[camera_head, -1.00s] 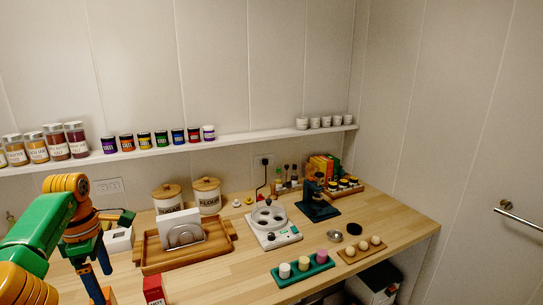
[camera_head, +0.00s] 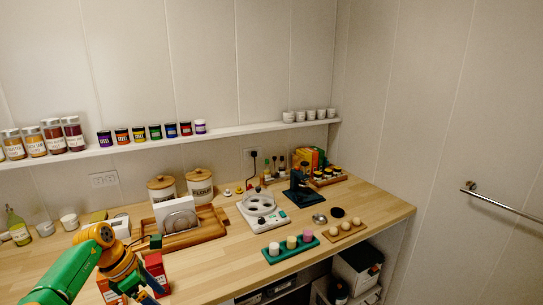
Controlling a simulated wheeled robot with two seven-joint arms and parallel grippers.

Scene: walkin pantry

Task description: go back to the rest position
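My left arm comes in from the lower left, green and orange. My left gripper (camera_head: 143,288), with blue and green parts, hangs at the bottom edge over the front of the wooden counter (camera_head: 215,262). It is close to a red box (camera_head: 155,269); I cannot tell whether they touch. Its fingertips are small and partly cut off, so their opening is unclear. No held object can be made out. My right gripper is not in view.
A wooden tray (camera_head: 205,237) with a napkin holder, a white appliance (camera_head: 263,212), a teal holder with cups (camera_head: 291,249) and a dark blue device (camera_head: 301,190) stand on the counter. A wall shelf (camera_head: 240,128) holds jars. A metal rail (camera_head: 500,205) is on the right wall.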

